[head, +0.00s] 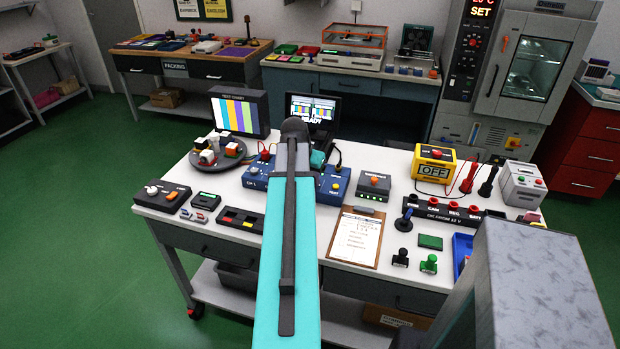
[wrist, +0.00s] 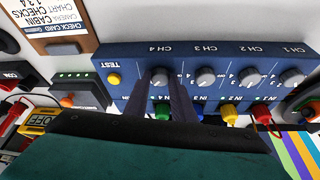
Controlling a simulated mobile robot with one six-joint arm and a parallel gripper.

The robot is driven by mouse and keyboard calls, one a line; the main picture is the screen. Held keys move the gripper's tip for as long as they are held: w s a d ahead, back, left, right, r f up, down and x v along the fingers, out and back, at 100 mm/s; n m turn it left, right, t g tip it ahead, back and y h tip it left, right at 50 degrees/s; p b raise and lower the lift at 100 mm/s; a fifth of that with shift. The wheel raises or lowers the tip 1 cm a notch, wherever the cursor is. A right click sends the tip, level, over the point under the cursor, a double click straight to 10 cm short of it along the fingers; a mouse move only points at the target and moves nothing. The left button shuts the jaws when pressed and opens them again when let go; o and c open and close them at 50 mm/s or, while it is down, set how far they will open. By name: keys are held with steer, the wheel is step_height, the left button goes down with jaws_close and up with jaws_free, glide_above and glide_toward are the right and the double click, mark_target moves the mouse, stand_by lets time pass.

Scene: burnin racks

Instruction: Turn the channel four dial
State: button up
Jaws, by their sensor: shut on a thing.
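The blue switch box (wrist: 130,68) shows upside down in the wrist view, with a row of grey dials marked CH 1 to CH 4. The channel four dial (wrist: 160,75) is at the left end of the row, below its CH 4 label. My gripper (wrist: 160,84) has one dark finger on each side of this dial and is shut on it. The fingers hide the dial's sides. In the head view the blue box (head: 335,183) shows in part on the bench; my arm covers its middle, the dial and my gripper.
The channel three dial (wrist: 206,77) sits close beside my right finger. Coloured plugs, among them a green plug (wrist: 162,111), stand in the inputs in front of the dials. A yellow TEST button (wrist: 114,79) is to the left. A clipboard (head: 355,237) lies in front of the box.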

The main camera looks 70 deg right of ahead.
steer(key=shift+n, duration=0.4)
steer(key=o, duration=1)
steer(key=shift+r, duration=0.1)
steer(key=shift+b+v, duration=1.05)
steer(key=shift+v, duration=5.75)
steer(key=shift+s+r, duration=0.1)
steer(key=shift+s, duration=0.1)
